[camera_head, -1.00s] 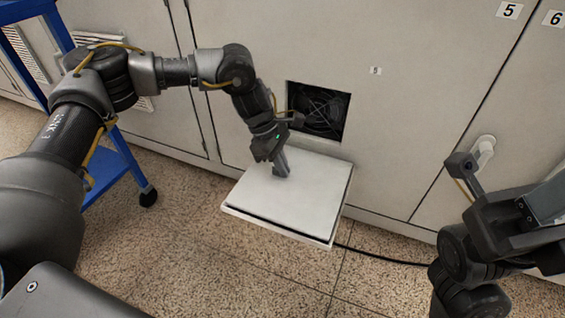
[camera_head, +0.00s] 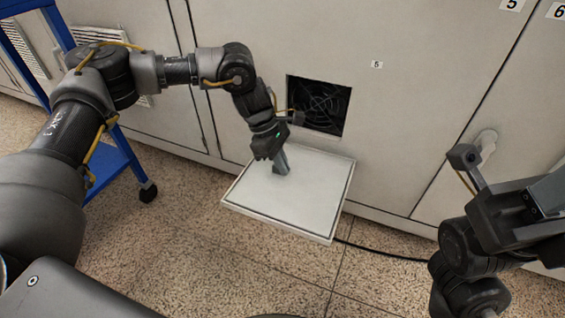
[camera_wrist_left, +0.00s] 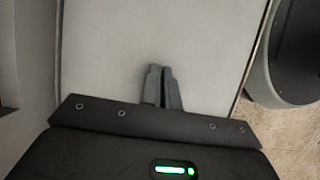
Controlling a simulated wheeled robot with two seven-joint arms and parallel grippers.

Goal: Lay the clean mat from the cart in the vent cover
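The clean mat (camera_head: 300,199) is a pale, flat square lying inside the thin raised rim of the vent cover (camera_head: 281,232). The cover sits level just below the square fan opening (camera_head: 325,104) in the cabinet. My left gripper (camera_head: 281,168) points down at the mat's upper left part. In the left wrist view its fingertips (camera_wrist_left: 160,72) are close together at the mat's surface (camera_wrist_left: 205,45), with hardly a gap, and look shut on it. My right gripper (camera_head: 503,207) is at the right; its fingers cannot be made out.
A blue cart (camera_head: 113,165) stands at the left by the cabinets. A black cable (camera_head: 385,253) runs along the floor from the cover to the right. A white handle (camera_head: 486,143) is on the right cabinet door, behind my right arm. The speckled floor in front is clear.

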